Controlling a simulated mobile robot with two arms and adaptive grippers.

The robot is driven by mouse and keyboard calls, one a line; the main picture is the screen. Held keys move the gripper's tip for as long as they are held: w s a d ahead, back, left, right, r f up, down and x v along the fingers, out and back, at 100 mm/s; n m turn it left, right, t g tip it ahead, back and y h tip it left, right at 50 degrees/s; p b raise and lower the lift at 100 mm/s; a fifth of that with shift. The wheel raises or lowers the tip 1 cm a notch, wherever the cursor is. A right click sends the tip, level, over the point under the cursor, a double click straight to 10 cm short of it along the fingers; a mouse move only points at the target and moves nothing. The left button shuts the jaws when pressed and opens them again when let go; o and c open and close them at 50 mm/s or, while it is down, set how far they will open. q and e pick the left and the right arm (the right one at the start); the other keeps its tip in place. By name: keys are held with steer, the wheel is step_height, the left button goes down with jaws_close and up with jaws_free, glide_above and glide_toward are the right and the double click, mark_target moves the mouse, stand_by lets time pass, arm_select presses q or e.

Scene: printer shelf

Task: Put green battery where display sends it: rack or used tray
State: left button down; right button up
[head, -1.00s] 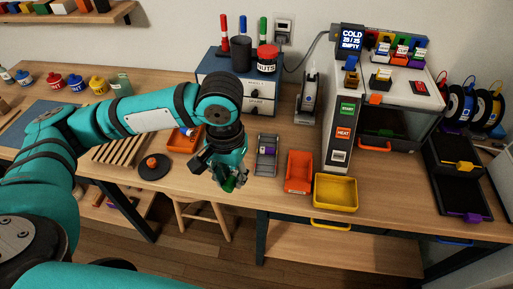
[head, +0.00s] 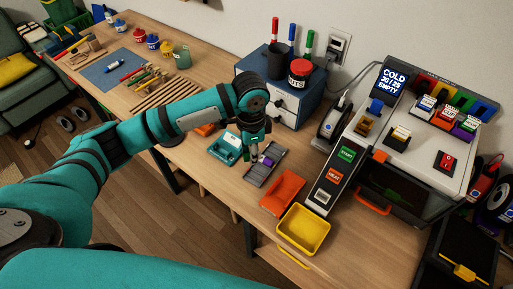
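My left gripper (head: 256,154) points down over the left end of a grey rack (head: 257,178), close to the teal device (head: 226,150). Its fingers are small and dark here, so I cannot tell whether they are open or shut. I cannot make out the green battery for certain. A purple item (head: 267,160) shows in the rack, beside the gripper. The teal device has a small pale panel, too small to read. An orange tray (head: 284,192) and a yellow tray (head: 304,230) stand to the right of the rack. My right gripper is out of view.
A blue drawer unit (head: 283,95) with a pen cup and a NUTS jar stands behind the gripper. A printer on the right has a display (head: 394,81) reading COLD 25/25 EMPTY. A slatted wooden rack (head: 167,98) lies to the left.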

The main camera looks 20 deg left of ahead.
arm_select(q)
step_height(320, 180, down, 6)
steer(key=w+m+p, duration=0.2)
steer(key=m+p, duration=0.2)
steer(key=m, duration=0.5)
steer(key=shift+w+d+m, duration=0.15)
steer(key=shift+d+m, duration=0.05)
steer(key=shift+m, duration=0.1)
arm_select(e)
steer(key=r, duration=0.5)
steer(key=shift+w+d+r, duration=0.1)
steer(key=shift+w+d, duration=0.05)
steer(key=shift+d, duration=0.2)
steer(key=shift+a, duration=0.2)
arm_select(q)
steer(key=shift+f, duration=0.75)
steer(key=shift+a+f+b, duration=0.1)
steer(key=shift+f+b, duration=0.5)
steer(key=shift+f, duration=0.65)
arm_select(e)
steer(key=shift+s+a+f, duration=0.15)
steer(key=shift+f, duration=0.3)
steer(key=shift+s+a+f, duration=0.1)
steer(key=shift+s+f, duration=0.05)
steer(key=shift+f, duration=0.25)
